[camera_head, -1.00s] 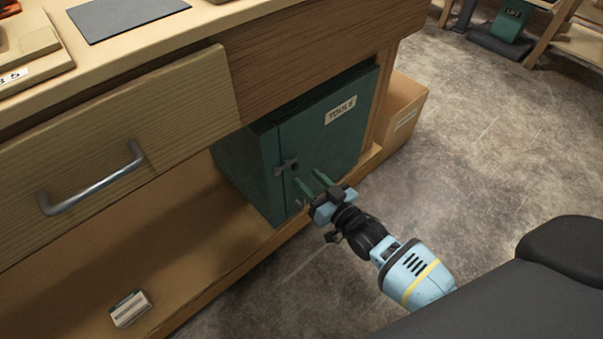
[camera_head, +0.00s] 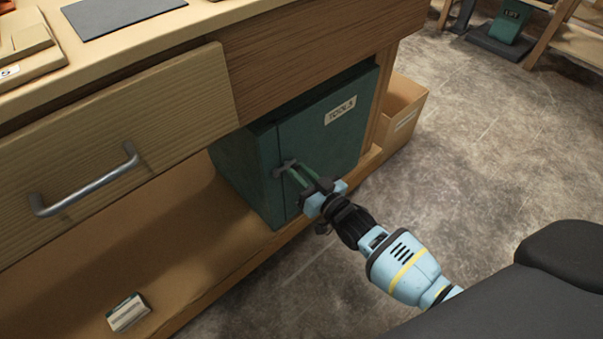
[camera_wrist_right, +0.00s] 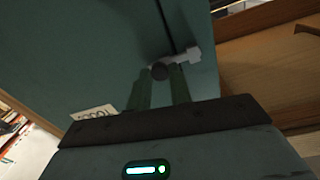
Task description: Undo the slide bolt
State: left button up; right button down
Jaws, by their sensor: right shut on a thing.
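The green cabinet labelled TOOLS (camera_head: 335,135) stands on the lower shelf under the bench, its door shut. A grey slide bolt (camera_head: 281,169) sits across the door's edge; it also shows in the right wrist view (camera_wrist_right: 188,58). My right gripper (camera_head: 294,173) reaches it from the front, and its green fingers are shut on the dark round knob of the bolt (camera_wrist_right: 159,72). In the right wrist view the fingers (camera_wrist_right: 158,85) stand on either side of the knob. The fingertips partly hide the bolt in the head view. My left gripper is not in view.
A wooden drawer with a metal handle (camera_head: 88,187) is above and left of the cabinet. A small box (camera_head: 128,312) lies on the lower shelf. A cardboard box (camera_head: 404,112) stands right of the cabinet. The floor (camera_head: 480,160) in front is clear.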

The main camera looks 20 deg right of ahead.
jog(key=shift+w+d, duration=0.25)
jog(key=shift+d, duration=0.5)
jog(key=shift+w+d, duration=0.25)
jog(key=shift+d, duration=0.45)
jog(key=c, duration=1.3)
grip_release()
jog(key=shift+s, duration=0.3)
jog(key=p, duration=0.2)
send_near(297, 156)
jog(key=v, duration=0.3)
jog(key=shift+d, duration=0.1)
